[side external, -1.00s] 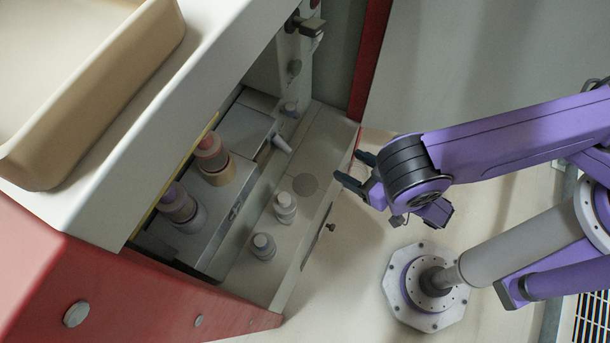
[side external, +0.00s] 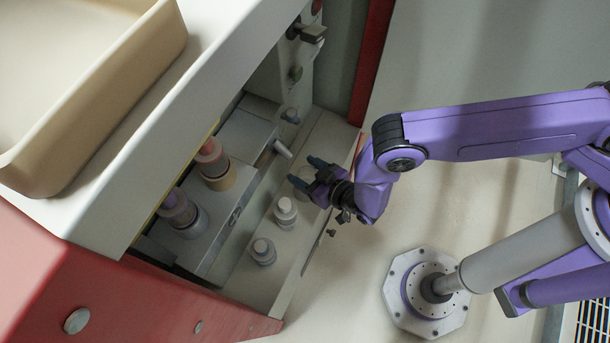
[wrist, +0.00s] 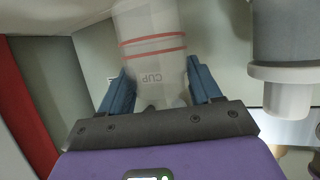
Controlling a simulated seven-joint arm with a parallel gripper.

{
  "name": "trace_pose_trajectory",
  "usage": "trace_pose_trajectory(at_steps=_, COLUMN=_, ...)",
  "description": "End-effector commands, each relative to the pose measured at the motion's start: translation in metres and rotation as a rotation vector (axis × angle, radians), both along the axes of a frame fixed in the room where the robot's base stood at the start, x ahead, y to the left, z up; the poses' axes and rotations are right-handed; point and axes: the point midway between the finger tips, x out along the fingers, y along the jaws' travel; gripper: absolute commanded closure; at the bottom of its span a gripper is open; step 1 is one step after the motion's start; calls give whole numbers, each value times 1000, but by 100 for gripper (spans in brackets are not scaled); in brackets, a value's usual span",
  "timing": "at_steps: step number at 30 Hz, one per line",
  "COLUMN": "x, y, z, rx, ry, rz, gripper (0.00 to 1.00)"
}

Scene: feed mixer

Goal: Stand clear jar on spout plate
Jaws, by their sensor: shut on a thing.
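The clear jar (wrist: 150,45) stands between my fingers in the wrist view, see-through, with red bands and the word CUP on its side. My gripper (wrist: 160,85) is shut on it; the blue fingers press both sides. In the side view my gripper (side external: 304,173) is over the machine's ledge, near the spout (side external: 283,148), and the jar can hardly be made out there. The spout plate, the round grey disc on the ledge, is mostly hidden by my gripper. I cannot tell whether the jar touches it.
A pink-topped bottle (side external: 213,163) and a purple-topped bottle (side external: 180,210) stand farther in. A grey cylinder with a white nozzle (wrist: 285,90) is at right in the wrist view.

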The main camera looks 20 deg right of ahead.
Motion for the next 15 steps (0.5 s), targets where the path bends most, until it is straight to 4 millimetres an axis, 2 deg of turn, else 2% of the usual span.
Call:
trace_pose_trajectory(at_steps=9, x=2, y=2, z=-29, rx=0, ry=0, rz=0, gripper=66)
trace_pose_trajectory(at_steps=15, x=3, y=3, z=-35, rx=0, ry=-1, rz=0, gripper=66)
